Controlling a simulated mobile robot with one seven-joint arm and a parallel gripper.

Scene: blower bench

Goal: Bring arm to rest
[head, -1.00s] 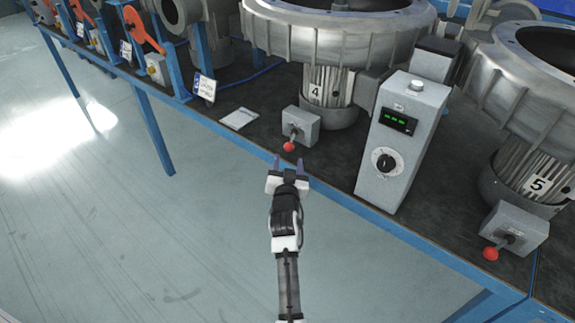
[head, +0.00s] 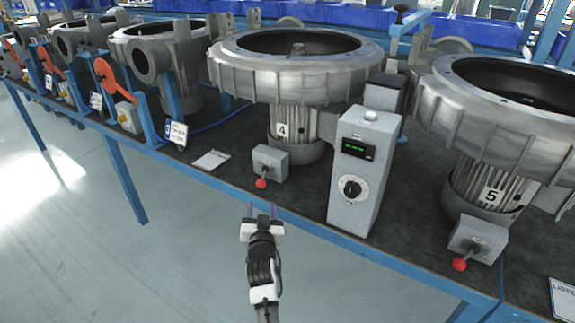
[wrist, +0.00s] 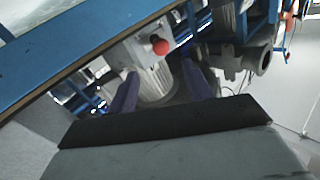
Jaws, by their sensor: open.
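My gripper (head: 262,212) is open and empty, in front of the bench's near edge in the head view. Its two purple fingers also show in the wrist view (wrist: 160,92), spread apart. Just beyond the fingertips, the grey switch box (head: 270,160) of blower 4 has a lever with a red knob (head: 261,183). The knob hangs toward the bench edge, apart from the fingers in the head view. In the wrist view a red knob (wrist: 160,46) shows between and beyond the fingers. Blower 4 (head: 295,85) stands behind its switch box.
The bench (head: 200,180) runs across the scene with a blue front edge. A grey control box (head: 360,185) with a green display and dial stands right of the switch box. Blower 5 (head: 490,190) and its red knob (head: 459,265) are further right. The floor (head: 90,260) in front is clear.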

